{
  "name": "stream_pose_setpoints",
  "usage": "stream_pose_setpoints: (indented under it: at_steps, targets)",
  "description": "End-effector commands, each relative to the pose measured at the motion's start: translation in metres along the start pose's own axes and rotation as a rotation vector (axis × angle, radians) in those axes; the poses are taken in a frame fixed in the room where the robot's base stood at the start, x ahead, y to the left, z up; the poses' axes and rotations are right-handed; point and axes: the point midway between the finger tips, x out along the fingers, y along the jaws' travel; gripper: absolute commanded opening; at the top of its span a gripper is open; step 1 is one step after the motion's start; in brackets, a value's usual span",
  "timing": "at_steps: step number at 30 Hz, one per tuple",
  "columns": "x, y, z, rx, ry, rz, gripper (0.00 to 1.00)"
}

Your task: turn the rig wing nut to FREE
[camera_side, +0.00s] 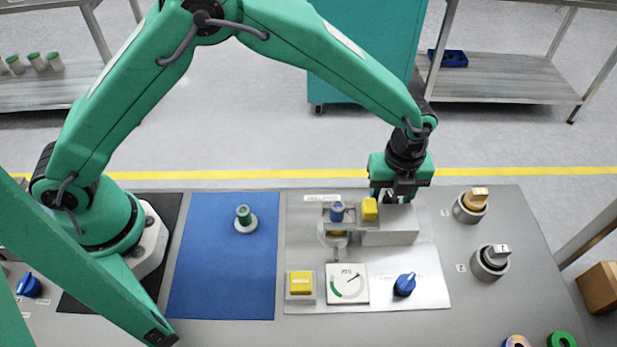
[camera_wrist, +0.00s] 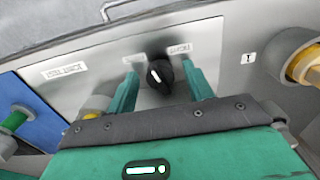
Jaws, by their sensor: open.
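A black knob with a white mark (camera_wrist: 159,75), which looks like the rig wing nut, shows in the wrist view on a grey plate. It lies between two small white labels, whose words I cannot read for sure. My gripper (camera_wrist: 160,69) is open, with one green finger on each side of the knob. I cannot tell whether the fingers touch it. In the side view my gripper (camera_side: 393,198) points down at the back of the grey rig (camera_side: 390,236), just right of a yellow block (camera_side: 369,210). The knob is hidden there.
A blue-capped part (camera_side: 337,212) stands left of the yellow block. In front are a yellow button (camera_side: 300,283), a gauge (camera_side: 347,284) and a blue knob (camera_side: 404,285). Round fittings with an orange top (camera_side: 475,199) and a grey top (camera_side: 496,255) stand right. The blue mat (camera_side: 215,280) is mostly clear.

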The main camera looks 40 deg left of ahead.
Motion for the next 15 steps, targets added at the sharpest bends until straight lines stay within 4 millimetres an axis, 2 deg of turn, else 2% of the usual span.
stream_pose_setpoints:
  at_steps: [8, 12, 15]
  targets:
    - [0.0010, 0.0000, 0.0000, 0.000, 0.000, 0.000, 0.50]
    - [0.0009, 0.0000, 0.0000, 0.000, 0.000, 0.000, 0.22]
    - [0.0008, 0.0000, 0.0000, 0.000, 0.000, 0.000, 0.07]
